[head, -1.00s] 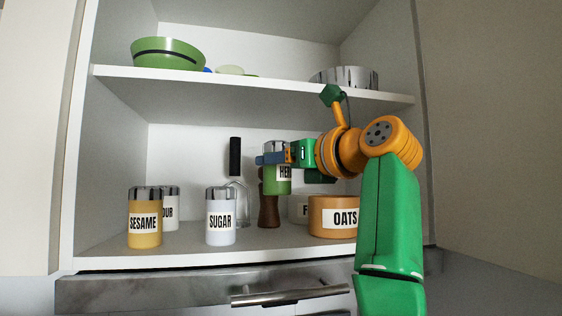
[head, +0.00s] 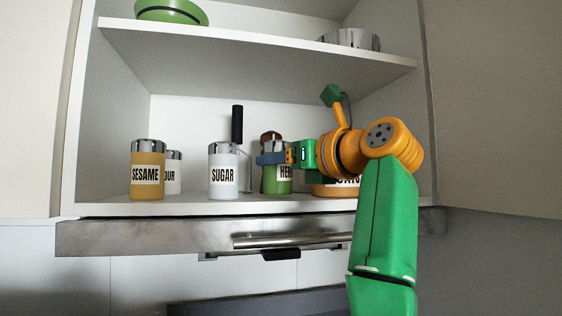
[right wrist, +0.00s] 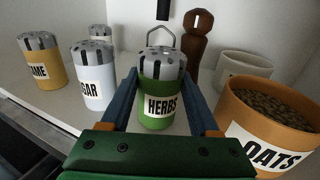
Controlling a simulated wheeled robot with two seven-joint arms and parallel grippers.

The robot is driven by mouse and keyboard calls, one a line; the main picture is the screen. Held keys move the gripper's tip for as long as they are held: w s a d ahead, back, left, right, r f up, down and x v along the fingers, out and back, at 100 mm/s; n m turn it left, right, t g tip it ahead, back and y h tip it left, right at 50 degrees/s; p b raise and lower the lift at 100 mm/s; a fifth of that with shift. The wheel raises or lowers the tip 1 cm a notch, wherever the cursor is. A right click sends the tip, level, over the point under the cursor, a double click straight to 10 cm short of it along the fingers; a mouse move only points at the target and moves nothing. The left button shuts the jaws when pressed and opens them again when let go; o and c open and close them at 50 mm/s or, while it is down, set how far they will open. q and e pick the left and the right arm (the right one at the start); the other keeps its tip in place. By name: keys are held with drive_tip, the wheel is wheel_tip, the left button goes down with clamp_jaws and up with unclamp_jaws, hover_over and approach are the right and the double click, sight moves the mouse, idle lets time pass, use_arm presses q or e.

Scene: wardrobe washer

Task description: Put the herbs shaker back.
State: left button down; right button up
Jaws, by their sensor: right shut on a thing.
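The herbs shaker is a green cylinder with a silver slotted top and a white label. It is upright in the head view (head: 278,181) and in the right wrist view (right wrist: 158,92), between the sugar shaker and the oats container. Its base is at or very near the lower shelf; I cannot tell if it touches. My right gripper (head: 274,158) is shut on it from the right, with the two blue fingers on either side, as the right wrist view shows (right wrist: 158,103). My left gripper is in no view.
The sugar shaker (head: 223,172) and sesame shaker (head: 147,172) stand to the left, with a flour shaker (head: 174,174) behind. The oats container (right wrist: 262,125) is close on the right. The upper shelf (head: 280,52) is overhead.

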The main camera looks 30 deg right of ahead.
drive_tip(key=shift+f, duration=0.3)
drive_tip(key=o, duration=1.5)
drive_tip(key=shift+b, duration=0.3)
drive_tip(key=shift+s+f, duration=0.1)
drive_tip(key=shift+s, duration=0.15)
drive_tip(key=shift+s+d+b, duration=0.25)
drive_tip(key=shift+s+b, duration=0.45)
drive_tip(key=shift+s, duration=1.2)
drive_tip(key=shift+s+d+b, duration=0.2)
drive_tip(key=shift+s+b, duration=0.45)
drive_tip(key=shift+s, duration=1.3)
drive_tip(key=shift+s+d+b, duration=0.25)
drive_tip(key=shift+s+b, duration=0.45)
drive_tip(key=shift+s, duration=1.2)
